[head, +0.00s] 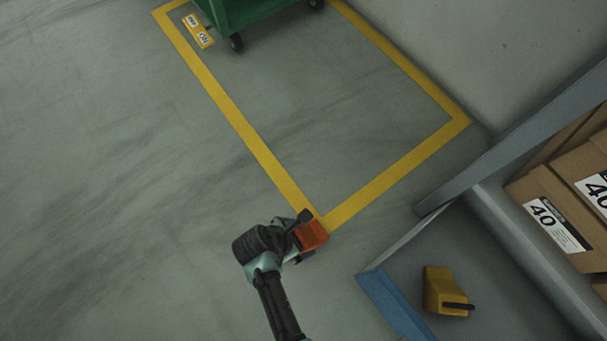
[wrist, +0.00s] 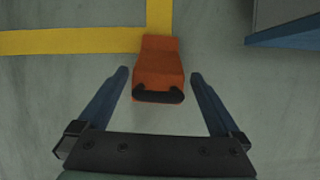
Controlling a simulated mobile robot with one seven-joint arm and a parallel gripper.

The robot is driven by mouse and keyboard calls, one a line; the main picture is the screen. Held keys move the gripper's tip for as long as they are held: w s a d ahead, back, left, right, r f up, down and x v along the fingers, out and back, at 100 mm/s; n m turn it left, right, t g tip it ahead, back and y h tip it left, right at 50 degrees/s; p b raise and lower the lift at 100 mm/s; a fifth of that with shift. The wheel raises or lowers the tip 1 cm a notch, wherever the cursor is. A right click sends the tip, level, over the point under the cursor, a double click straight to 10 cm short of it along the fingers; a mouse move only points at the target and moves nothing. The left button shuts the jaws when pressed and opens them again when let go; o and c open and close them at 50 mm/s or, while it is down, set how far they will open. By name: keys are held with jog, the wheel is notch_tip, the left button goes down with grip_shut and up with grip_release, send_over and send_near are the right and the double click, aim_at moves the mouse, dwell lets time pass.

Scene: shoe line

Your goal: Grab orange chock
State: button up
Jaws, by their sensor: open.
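The orange chock (head: 313,235) sits on the floor by the corner of the yellow line, partly hidden by my arm in the head view. In the wrist view the orange chock (wrist: 159,65) shows whole, with a black handle on its near end. My gripper (wrist: 160,75) is open, with one blue finger to each side of the chock's near end. A gap shows between each finger and the chock, and nothing is held. In the head view my gripper (head: 304,243) is at the chock, its fingers mostly hidden. I cannot tell its exact height above the floor.
A yellow chock (head: 441,290) with a black handle lies by the blue-edged rack (head: 396,305) at right. Cardboard boxes (head: 555,220) stand on the rack. A green cart (head: 243,14) stands at the top, by a yellow label (head: 198,31). The floor at left is clear.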

aim_at(302, 237)
jog(key=b+x, duration=0.3)
jog(key=shift+w+f, duration=0.1)
jog(key=shift+f, duration=0.25)
jog(key=shift+r, duration=0.1)
jog(key=shift+c, duration=0.2)
grip_shut()
